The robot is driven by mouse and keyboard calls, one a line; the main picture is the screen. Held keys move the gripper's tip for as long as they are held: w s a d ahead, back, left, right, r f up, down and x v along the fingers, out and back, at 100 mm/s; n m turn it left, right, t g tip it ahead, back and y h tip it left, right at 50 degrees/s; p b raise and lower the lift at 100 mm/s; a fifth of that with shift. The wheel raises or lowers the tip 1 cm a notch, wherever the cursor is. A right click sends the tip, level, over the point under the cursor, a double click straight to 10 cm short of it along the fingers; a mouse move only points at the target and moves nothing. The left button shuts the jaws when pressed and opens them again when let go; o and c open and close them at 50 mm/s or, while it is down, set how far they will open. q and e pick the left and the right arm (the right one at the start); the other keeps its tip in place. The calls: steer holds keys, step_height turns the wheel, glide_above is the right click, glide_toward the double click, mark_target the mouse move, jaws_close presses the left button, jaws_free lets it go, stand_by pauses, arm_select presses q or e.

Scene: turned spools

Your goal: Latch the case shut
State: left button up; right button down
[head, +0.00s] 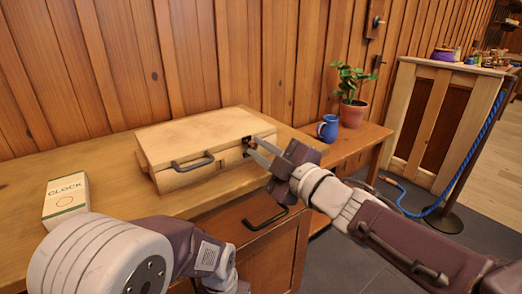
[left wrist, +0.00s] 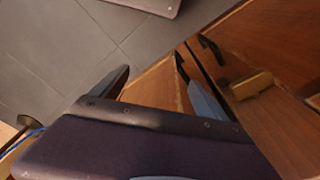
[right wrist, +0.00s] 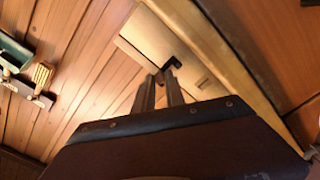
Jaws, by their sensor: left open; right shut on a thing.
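The pale wooden case (head: 205,135) lies on the tabletop with its lid down. The case (right wrist: 155,45) also shows in the right wrist view. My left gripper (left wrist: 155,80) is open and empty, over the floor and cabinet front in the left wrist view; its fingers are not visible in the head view.
A white box marked CLOCK (head: 66,200) stands left of the case. A blue mug (head: 328,128) and a potted plant (head: 352,105) stand on a lower surface to the right. A drawer handle (head: 266,217) juts from the cabinet front. The wooden wall is close behind.

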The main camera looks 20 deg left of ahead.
steer(key=c, duration=1.4)
jaws_free()
steer(key=shift+s+d+r, duration=0.1)
steer(key=shift+s+d, duration=0.05)
steer(key=shift+d, duration=0.1)
steer(key=p+v, duration=0.3)
steer(key=v, duration=0.5)
steer(key=shift+s+d, duration=0.15)
steer(key=shift+s, duration=0.05)
